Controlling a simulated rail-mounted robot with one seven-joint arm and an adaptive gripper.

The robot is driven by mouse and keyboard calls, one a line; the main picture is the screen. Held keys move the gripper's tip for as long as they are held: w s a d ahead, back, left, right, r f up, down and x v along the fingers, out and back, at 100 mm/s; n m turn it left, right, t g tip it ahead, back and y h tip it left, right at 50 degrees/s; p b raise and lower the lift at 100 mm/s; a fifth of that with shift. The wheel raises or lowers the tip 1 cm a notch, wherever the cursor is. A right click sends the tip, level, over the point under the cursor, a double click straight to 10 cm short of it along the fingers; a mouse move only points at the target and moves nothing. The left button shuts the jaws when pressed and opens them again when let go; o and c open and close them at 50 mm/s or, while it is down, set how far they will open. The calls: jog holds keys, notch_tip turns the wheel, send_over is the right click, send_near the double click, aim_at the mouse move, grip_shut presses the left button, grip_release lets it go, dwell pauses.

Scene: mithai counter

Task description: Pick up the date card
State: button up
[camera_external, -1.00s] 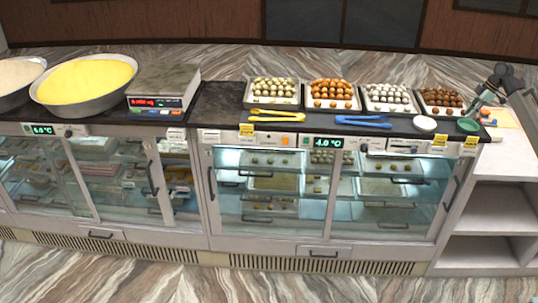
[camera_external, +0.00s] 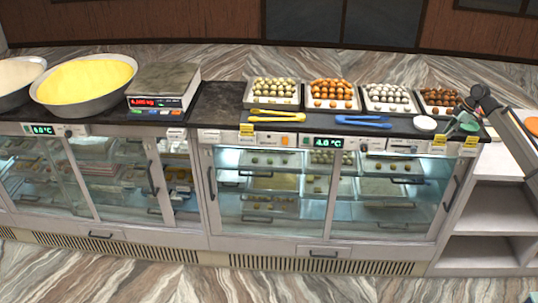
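My gripper (camera_external: 453,128) is over the right end of the counter, pointing down near the two right yellow cards. It is dark and small here, and I cannot tell whether it is open or holds anything.
A white round dish (camera_external: 425,124) and a green round item (camera_external: 469,127) sit close to my gripper. Blue tongs (camera_external: 363,122) and yellow tongs (camera_external: 276,115) lie to the left. A tray of dark sweets (camera_external: 440,101) stands behind. A metal scale (camera_external: 163,90) is further left.

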aim_at(441, 139)
jog(key=shift+a+p+x, duration=0.2)
jog(key=shift+p+x, duration=0.45)
jog(key=shift+x, duration=0.45)
jog(key=shift+a+p+x, duration=0.15)
jog(key=shift+p+x, duration=0.45)
jog(key=shift+x, duration=0.45)
jog(key=shift+w+a+f, duration=0.1)
jog(key=shift+a+f, duration=0.1)
jog(key=shift+f, duration=0.25)
grip_shut()
